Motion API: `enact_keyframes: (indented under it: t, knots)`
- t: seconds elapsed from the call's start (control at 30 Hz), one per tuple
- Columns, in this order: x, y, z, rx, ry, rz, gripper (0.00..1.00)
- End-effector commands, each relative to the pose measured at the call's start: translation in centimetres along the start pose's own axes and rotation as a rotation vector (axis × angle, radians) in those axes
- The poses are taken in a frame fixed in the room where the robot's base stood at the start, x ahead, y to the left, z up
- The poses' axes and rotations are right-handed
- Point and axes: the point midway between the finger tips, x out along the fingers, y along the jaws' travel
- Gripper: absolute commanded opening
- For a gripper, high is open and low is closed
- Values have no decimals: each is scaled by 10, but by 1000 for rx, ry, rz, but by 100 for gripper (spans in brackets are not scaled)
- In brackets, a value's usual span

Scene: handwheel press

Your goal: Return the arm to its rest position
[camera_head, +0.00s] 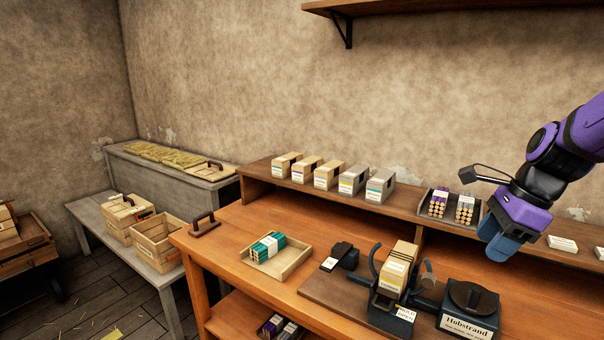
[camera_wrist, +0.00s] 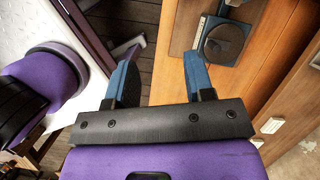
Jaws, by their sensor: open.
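My gripper (camera_head: 500,243) is at the right of the head view, blue-fingered on a purple arm. It hangs in the air above the right part of the workbench (camera_head: 232,225), over the black round device labelled Hobstrand (camera_head: 468,308). In the wrist view the two blue fingers of my gripper (camera_wrist: 158,75) stand apart with nothing between them. The dark floor and the bench's edge show beyond them. The handwheel press (camera_head: 393,285) stands on the bench to the left of the device, with a beige block-shaped box in it.
A wooden tray (camera_head: 280,262) with teal-wrapped bundles lies on the bench. Several boxes (camera_head: 327,176) and a tray of purple and grey bundles (camera_head: 452,208) stand on the raised back shelf. Wooden crates (camera_head: 158,243) sit on a side bench at left. A wall shelf (camera_head: 440,6) is above.

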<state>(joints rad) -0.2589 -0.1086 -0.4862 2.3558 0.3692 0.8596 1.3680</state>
Motion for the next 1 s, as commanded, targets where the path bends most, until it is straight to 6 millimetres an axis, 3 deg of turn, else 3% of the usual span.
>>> enact_keyframes:
  t: [0.3,0.7,1.0]
  knots:
    - [-49,55,19,-710,57,-100,49]
    - [-90,127,27,-1552,339,-146,49]
    - [-99,153,28,-1855,503,-98,49]
